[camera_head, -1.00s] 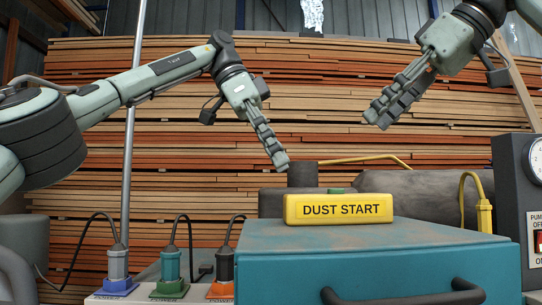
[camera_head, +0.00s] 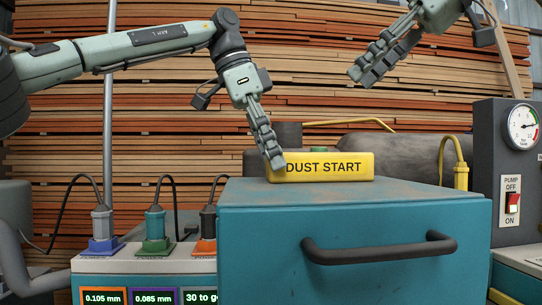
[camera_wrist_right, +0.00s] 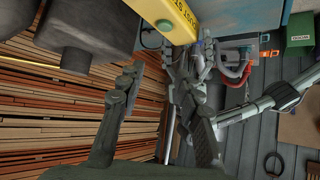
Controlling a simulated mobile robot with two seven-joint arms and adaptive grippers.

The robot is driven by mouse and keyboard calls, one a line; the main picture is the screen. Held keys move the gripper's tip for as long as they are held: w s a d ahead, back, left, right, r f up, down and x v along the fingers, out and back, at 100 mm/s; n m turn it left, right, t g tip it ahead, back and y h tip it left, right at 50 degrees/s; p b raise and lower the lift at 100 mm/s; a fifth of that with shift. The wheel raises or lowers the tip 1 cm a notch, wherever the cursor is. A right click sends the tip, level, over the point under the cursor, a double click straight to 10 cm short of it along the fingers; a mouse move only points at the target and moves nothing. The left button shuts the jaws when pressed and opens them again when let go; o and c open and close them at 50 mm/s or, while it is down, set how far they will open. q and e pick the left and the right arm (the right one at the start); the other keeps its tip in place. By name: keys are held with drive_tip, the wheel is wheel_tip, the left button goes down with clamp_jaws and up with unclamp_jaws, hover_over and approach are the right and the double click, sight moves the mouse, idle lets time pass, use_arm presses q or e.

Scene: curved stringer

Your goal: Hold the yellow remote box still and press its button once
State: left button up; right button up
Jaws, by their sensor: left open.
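The yellow remote box (camera_head: 335,167), lettered DUST START, sits on top of the teal cabinet (camera_head: 400,191). Its green button (camera_head: 318,149) shows just above the box's top edge. In the right wrist view the box (camera_wrist_right: 173,20) is at the top, with the green button (camera_wrist_right: 150,38) on its near side. My left gripper (camera_head: 274,162) is open, its fingers pointing down in front of the box's left end and covering part of it; whether it touches is unclear. My right gripper (camera_head: 363,74) is raised above and right of the box, its fingers apart and empty in the wrist view (camera_wrist_right: 153,75).
A dark handle (camera_head: 380,247) crosses the cabinet front. Several plugs with cables stand left on a panel, such as the green one (camera_head: 155,235). A grey pump box (camera_head: 508,150) with gauge and switch is at right. Stacked timber (camera_head: 150,120) fills the back.

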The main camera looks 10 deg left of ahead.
use_arm(q)
drive_tip(key=shift+c, duration=0.2)
drive_tip(key=c, duration=1.4)
drive_tip(key=shift+c, duration=0.6)
use_arm(e)
clamp_jaws()
